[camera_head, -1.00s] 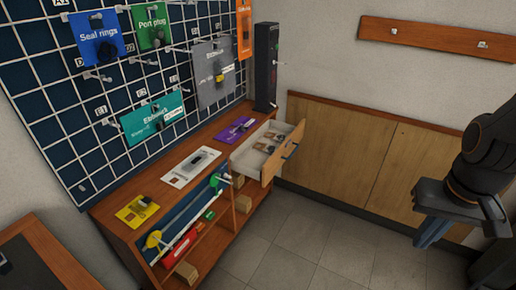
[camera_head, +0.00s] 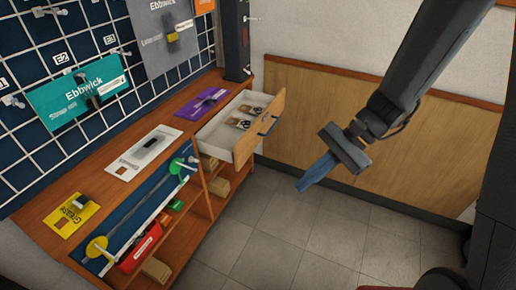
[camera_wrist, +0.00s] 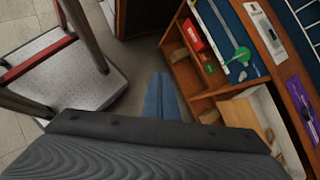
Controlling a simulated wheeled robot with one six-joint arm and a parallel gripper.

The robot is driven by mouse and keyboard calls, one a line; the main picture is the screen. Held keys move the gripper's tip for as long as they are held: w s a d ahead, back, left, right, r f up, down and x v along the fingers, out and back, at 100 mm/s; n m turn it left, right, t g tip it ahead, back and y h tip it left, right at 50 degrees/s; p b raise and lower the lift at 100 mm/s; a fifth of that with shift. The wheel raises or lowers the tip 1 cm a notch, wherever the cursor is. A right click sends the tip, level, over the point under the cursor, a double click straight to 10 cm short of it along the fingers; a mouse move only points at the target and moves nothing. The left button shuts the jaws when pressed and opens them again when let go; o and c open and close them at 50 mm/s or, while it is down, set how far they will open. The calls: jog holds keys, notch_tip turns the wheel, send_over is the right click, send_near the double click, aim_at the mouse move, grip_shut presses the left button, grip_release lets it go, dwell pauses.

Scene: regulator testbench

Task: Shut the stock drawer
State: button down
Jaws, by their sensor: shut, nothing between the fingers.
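The stock drawer (camera_head: 223,141) stands pulled out of the right end of the wooden bench in the head view. A few small packets lie inside. My gripper (camera_head: 303,185) has blue fingers, is shut and empty, and hangs in the air to the right of the drawer front, apart from it. In the wrist view my gripper (camera_wrist: 160,92) points down toward the floor. The drawer (camera_wrist: 264,112) shows there at the lower right.
The bench top (camera_head: 62,178) carries a purple card (camera_head: 203,101), a white card (camera_head: 144,152) and a yellow card (camera_head: 72,213). A dark grid panel stands behind. A chair (camera_wrist: 60,78) shows at left in the wrist view. The floor (camera_head: 300,225) before the bench is clear.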

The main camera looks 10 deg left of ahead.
jog(key=w+a+f+m+t+y+b, duration=0.2)
jog(key=w+f+m+y+b, duration=0.15)
jog(key=w, duration=0.25)
jog(key=w+a+f+m+t+y+b, duration=0.1)
jog(key=w+a+f+m+y+b, duration=0.2)
jog(key=w, duration=0.4)
jog(key=m+t+y+b, duration=0.3)
jog(key=m+t, duration=0.3)
jog(key=t, duration=0.1)
send_near(249, 137)
jog(key=x, duration=0.6)
jog(key=shift+s+a+r, duration=0.1)
jog(key=shift+a+r, duration=0.15)
jog(key=shift+r, duration=0.05)
